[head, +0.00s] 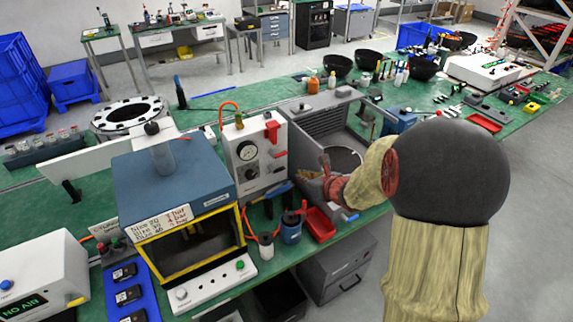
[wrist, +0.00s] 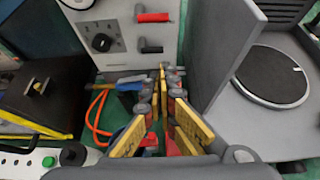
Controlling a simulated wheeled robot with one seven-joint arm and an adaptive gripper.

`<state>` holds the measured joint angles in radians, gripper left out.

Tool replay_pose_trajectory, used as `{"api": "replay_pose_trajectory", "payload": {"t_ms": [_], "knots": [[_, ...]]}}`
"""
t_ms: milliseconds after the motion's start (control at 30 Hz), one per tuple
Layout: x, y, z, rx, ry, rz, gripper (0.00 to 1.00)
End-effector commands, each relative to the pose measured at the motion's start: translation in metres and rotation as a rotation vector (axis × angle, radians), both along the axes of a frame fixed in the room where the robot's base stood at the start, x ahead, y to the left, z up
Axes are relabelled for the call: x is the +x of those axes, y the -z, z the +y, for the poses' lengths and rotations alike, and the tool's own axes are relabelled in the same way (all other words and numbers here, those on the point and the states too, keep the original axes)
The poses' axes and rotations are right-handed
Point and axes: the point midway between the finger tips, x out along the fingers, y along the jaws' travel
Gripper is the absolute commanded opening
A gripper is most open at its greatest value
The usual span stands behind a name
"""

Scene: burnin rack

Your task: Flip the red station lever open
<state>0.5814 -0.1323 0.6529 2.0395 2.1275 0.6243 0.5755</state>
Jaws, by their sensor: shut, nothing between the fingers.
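A light grey station panel (head: 229,151) with a round gauge and a black knob stands in the middle of the bench in the head view. A red lever (head: 272,131) sticks out at its upper right. My gripper (head: 324,160) is right of the panel, apart from the lever. In the wrist view its fingertips (wrist: 165,72) meet, shut and empty, below both handles.
A grey open chamber (head: 300,112) with a round plate (wrist: 271,76) stands right of the panel, its upright wall close to my gripper. A blue yellow-framed press (head: 170,190) is at left. Red bins (head: 320,224) and an orange hose (wrist: 95,115) lie below.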

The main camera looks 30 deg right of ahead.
Motion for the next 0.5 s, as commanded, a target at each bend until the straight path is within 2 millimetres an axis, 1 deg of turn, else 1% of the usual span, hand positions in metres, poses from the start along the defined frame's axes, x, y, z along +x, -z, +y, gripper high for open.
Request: {"api": "replay_pose_trajectory", "payload": {"t_ms": [167, 267, 367, 500], "knots": [[0.001, 0.001, 0.0, -0.001, -0.002, 0.0, 0.0], [0.006, 0.004, 0.001, -0.001, -0.003, 0.001, 0.0], [0.016, 0.011, 0.001, -0.001, -0.004, 0.0, 0.0], [0.038, 0.025, 0.003, -0.001, -0.005, 0.001, 0.0]]}}
